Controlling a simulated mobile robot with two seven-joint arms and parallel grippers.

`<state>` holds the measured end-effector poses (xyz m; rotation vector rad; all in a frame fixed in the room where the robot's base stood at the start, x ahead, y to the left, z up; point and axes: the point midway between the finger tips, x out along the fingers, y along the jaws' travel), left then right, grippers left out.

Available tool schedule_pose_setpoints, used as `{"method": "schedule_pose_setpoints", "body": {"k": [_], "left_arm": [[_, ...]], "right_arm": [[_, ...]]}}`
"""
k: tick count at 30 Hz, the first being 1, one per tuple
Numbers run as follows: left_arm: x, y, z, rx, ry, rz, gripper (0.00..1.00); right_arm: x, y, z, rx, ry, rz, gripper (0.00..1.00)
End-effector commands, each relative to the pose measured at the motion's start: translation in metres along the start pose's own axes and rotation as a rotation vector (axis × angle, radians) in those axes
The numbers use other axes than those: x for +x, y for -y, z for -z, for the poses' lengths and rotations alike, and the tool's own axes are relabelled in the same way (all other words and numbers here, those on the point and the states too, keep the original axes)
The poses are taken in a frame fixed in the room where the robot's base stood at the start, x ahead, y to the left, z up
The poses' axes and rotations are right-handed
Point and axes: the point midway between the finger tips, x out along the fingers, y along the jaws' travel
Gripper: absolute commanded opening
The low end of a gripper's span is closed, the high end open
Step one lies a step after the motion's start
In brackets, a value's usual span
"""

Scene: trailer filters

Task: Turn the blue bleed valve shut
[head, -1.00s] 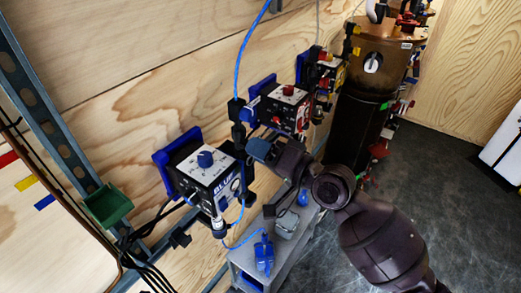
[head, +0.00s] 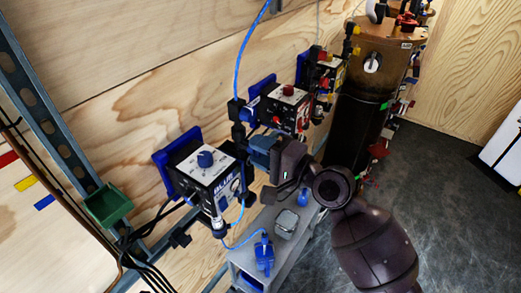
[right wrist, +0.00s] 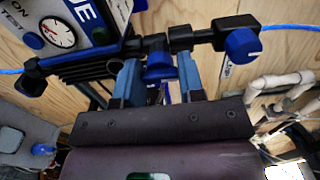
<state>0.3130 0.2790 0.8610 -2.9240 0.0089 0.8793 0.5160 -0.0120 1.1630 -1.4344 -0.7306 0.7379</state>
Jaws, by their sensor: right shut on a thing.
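The blue bleed valve's knob (right wrist: 160,68) shows in the right wrist view, on a black fitting beside the blue-labelled box. My right gripper (right wrist: 158,64) is shut on this knob, with one blue finger on each side. In the head view my right gripper (head: 262,150) is at the wall, just right of the box marked BLUE (head: 212,178), and hides the knob. I cannot tell how far the knob is turned. My left gripper is not in view.
A second blue knob (right wrist: 243,45) sits on the black fitting to the right in the wrist view. A red-marked box (head: 285,108) and a tall brown tank (head: 365,100) stand beyond. A grey shelf (head: 290,250) lies below, and a green bin (head: 108,205) is at left.

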Motion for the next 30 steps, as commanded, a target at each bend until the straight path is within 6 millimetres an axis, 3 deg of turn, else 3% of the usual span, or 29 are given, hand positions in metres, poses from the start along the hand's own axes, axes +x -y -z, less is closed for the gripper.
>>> {"method": "schedule_pose_setpoints", "body": {"k": [11, 12, 17, 26, 30], "left_arm": [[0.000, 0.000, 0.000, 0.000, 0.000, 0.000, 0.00], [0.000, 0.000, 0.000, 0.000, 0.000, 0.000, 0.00], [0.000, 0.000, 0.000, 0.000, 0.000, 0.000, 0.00], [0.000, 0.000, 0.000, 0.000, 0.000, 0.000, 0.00], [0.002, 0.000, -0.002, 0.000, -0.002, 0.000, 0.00]], "right_arm": [[0.000, 0.000, 0.000, 0.008, 0.000, 0.000, 0.12], [0.000, 0.000, 0.000, 0.008, 0.000, 0.000, 0.37], [0.000, 0.000, 0.000, 0.007, 0.000, 0.000, 0.61], [-0.002, 0.000, 0.000, 0.006, 0.000, 0.000, 0.61], [-0.013, -0.001, 0.001, 0.005, -0.001, -0.001, 0.61]]}}
